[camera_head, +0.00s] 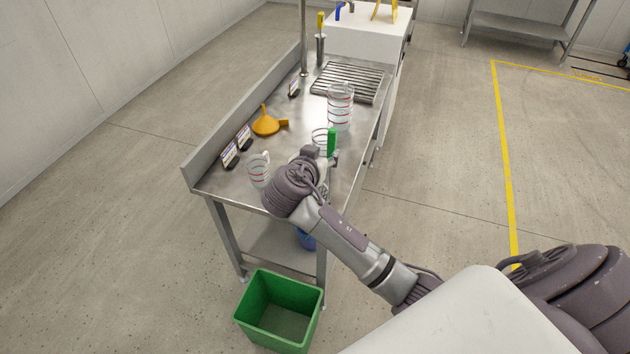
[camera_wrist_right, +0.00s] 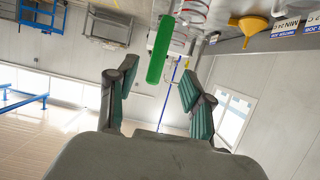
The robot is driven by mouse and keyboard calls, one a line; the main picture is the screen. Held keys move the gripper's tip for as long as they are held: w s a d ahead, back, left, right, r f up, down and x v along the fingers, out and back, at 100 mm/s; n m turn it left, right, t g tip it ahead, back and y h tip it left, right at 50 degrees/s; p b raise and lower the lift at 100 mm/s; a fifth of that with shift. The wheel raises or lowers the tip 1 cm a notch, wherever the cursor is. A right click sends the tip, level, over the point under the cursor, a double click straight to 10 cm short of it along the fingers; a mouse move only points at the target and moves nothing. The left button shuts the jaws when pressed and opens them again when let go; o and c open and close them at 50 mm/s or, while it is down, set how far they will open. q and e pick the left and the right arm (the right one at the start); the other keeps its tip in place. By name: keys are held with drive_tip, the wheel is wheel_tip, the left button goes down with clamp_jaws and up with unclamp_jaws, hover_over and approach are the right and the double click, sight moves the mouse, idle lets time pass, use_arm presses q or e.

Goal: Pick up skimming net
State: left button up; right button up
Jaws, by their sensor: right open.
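A green handle (camera_head: 331,142) stands upright near the front right edge of the steel table, beside a clear jug. It may belong to the skimming net; no mesh or hoop is clearly visible. My right gripper (camera_head: 322,160) is close to it, partly hidden behind my own wrist. In the right wrist view the green handle (camera_wrist_right: 168,48) shows just past the spread fingers of the open right gripper (camera_wrist_right: 158,74). Nothing is held between the fingers. I cannot tell whether a finger touches the handle. My left gripper is not in view.
On the steel table (camera_head: 228,188) stand a small clear jug (camera_head: 259,170), a tall clear jug (camera_head: 340,106), an orange funnel (camera_head: 266,122) and small label signs (camera_head: 230,156). A slatted rack (camera_head: 352,80) lies farther back. A green bin (camera_head: 280,310) stands on the floor in front.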

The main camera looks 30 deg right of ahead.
sight(331, 143)
drive_tip(key=x, duration=0.3)
drive_tip(key=shift+w+a, duration=0.1)
drive_tip(key=shift+a, duration=0.1)
drive_tip(key=shift+w+d+f, duration=0.15)
drive_tip(key=shift+w, duration=0.05)
drive_tip(key=d+p, duration=0.1)
drive_tip(key=w+d+p, duration=0.1)
drive_tip(key=shift+w+d+f+p, duration=0.1)
drive_tip(key=shift+d+p, duration=0.2)
drive_tip(key=shift+d, duration=0.05)
drive_tip(key=shift+f+x, duration=0.2)
drive_tip(key=shift+x, duration=0.85)
drive_tip(key=shift+w+f, duration=0.1)
drive_tip(key=shift+f, duration=0.1)
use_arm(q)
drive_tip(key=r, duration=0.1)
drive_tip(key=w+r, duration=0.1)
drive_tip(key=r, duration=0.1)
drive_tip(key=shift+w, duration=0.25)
use_arm(e)
drive_tip(key=shift+a, duration=0.1)
drive_tip(key=shift+c, duration=0.8)
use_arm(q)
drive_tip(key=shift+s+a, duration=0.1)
use_arm(e)
clamp_jaws()
